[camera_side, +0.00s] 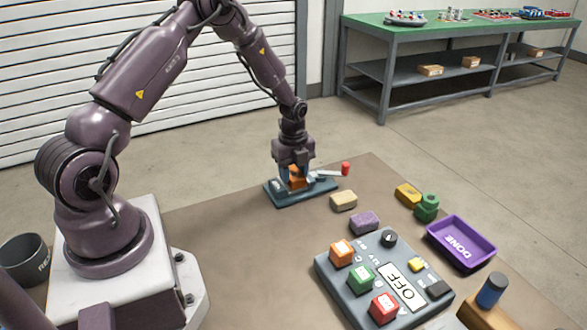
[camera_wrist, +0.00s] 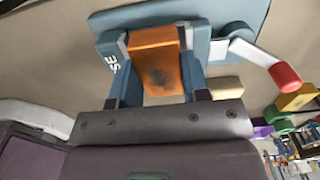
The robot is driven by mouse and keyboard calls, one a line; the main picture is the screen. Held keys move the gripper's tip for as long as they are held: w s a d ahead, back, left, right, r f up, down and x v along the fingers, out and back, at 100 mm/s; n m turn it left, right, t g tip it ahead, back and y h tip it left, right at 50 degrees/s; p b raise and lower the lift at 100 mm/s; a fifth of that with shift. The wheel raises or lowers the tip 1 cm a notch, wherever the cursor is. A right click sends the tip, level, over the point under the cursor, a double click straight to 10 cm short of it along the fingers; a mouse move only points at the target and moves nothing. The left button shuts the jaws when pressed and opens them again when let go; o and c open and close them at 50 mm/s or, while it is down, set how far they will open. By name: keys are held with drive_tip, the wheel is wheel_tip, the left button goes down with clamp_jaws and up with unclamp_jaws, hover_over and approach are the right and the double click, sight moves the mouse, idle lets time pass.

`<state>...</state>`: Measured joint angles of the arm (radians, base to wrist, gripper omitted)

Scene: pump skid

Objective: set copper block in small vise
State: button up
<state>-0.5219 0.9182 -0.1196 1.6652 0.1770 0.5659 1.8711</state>
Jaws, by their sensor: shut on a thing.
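The copper block (camera_wrist: 155,62) is an orange-brown block with a dark smudge on its face. In the wrist view it sits between the two fingers of my gripper (camera_wrist: 159,84), which are shut on it. In the side view my gripper (camera_side: 296,177) points down over the small vise (camera_side: 292,198), with the orange block (camera_side: 298,183) low between the fingers. The blue-grey vise (camera_wrist: 185,14) also shows behind the block in the wrist view. The block is at the vise's jaws; fingers hide whether it rests on the vise bed.
The vise handle with a red knob (camera_side: 346,168) sticks out right. A tan block (camera_side: 343,200), a purple block (camera_side: 364,222), yellow (camera_side: 408,194) and green (camera_side: 427,207) pieces, a button panel (camera_side: 338,278) and a purple DONE tray (camera_side: 462,242) stand to the right. The table left of the vise is clear.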

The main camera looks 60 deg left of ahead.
drive_tip(key=shift+f, duration=0.15)
drive_tip(key=o, duration=0.9)
